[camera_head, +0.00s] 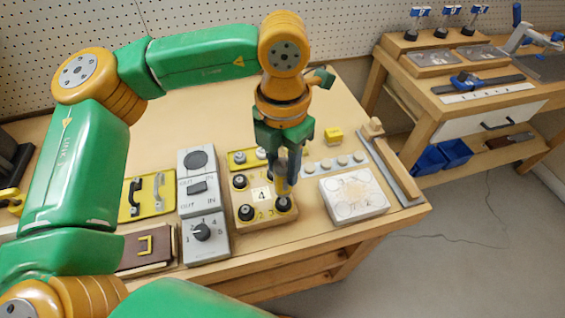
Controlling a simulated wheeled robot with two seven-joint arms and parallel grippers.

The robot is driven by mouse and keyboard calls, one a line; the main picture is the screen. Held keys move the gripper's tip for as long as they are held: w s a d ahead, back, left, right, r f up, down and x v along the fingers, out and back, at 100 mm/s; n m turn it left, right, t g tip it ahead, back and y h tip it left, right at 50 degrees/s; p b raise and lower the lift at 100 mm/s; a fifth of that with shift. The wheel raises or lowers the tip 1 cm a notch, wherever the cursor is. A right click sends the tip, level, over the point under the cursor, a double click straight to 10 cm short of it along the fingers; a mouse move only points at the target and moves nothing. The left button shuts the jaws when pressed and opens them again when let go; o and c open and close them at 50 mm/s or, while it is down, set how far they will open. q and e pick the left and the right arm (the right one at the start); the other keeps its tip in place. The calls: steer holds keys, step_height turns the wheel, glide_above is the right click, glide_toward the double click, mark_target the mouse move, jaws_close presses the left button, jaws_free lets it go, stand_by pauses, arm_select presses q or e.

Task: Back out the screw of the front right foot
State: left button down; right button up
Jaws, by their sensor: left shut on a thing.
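A wooden block (263,219) with a white label reading 4 stands on the bench. Its black feet show at the back left (240,181), front left (246,213) and front right (283,204). The back right corner is hidden behind my gripper. My left gripper (287,158) points down over the right side of the block. It is shut on a dark and yellow upright tool (281,184), which looks like a screwdriver. The tool's lower end is at or just above the front right foot; I cannot tell whether it touches. My right gripper is out of view.
Left of the block is a grey panel (203,224) with a knob and switch. Right are a row of round pegs (326,167) and a white plate (354,194). A yellow cube (333,135) sits behind. The bench's back middle is clear.

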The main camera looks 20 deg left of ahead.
arm_select(q)
steer(key=shift+d, duration=0.1)
steer(key=shift+b, duration=0.3)
stand_by(0.4)
steer(key=shift+s+f+b, duration=0.1)
steer(key=shift+f+b, duration=0.2)
steer(key=shift+b, duration=0.15)
stand_by(0.7)
steer(key=shift+r+b, duration=0.35)
stand_by(1.3)
steer(key=shift+r, duration=0.15)
step_height(320, 180, up, 6)
steer(key=p, duration=0.5)
stand_by(0.4)
